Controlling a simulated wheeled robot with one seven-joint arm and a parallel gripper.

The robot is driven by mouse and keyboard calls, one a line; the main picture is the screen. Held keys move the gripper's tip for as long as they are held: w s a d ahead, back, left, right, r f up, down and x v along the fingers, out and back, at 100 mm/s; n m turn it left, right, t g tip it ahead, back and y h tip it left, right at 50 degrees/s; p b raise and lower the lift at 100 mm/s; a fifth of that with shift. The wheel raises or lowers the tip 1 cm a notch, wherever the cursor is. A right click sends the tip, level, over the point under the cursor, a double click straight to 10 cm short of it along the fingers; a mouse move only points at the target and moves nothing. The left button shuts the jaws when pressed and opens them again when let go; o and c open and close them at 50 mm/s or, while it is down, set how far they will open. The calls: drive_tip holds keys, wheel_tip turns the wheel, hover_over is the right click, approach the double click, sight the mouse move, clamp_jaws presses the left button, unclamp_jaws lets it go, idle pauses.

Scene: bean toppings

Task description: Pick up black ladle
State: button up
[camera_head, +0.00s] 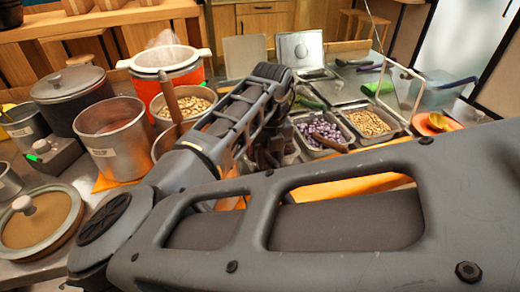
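I cannot clearly make out the black ladle. A dark utensil handle (458,82) leans over the rim of the clear container at the right, but its head is not clear. Another dark utensil (372,66) lies towards the back right. My arm runs from the lower right across the foreground, then up to the middle. My gripper is hidden behind the arm links, around the left side of the steel topping pans. Its fingers cannot be made out, nor whether it holds anything.
Steel pans of purple pieces (321,131) and beans (368,122) stand right of my arm. A steel pot (113,137), a dark lidded pot (72,96) and an orange pot (168,77) crowd the left. A clear container (430,88) stands at the right.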

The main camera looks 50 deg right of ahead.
clamp_jaws()
drive_tip(key=shift+r, duration=0.1)
